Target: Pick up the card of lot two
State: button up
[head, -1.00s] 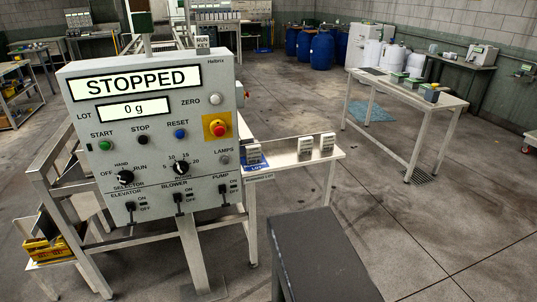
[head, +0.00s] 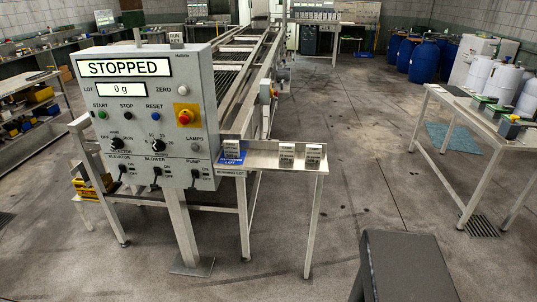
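Three small upright cards with printed faces stand on a narrow metal shelf (head: 262,161) to the right of the control panel. The left card (head: 231,149) stands at a blue label or mat near the panel. The middle card (head: 287,154) and the right card (head: 313,157) stand close together towards the shelf's right end. Their print is too small to read, so I cannot tell which is lot two.
The grey control panel (head: 140,135) reads STOPPED and 0 g. The roller sizer (head: 238,62) runs back behind it. A white table (head: 465,118) with small boxes stands at the right, and blue drums (head: 424,62) stand behind.

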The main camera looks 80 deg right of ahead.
aim_at(230, 147)
jog(key=k, duration=0.8)
jog(key=z, duration=1.05)
jog(key=i, duration=1)
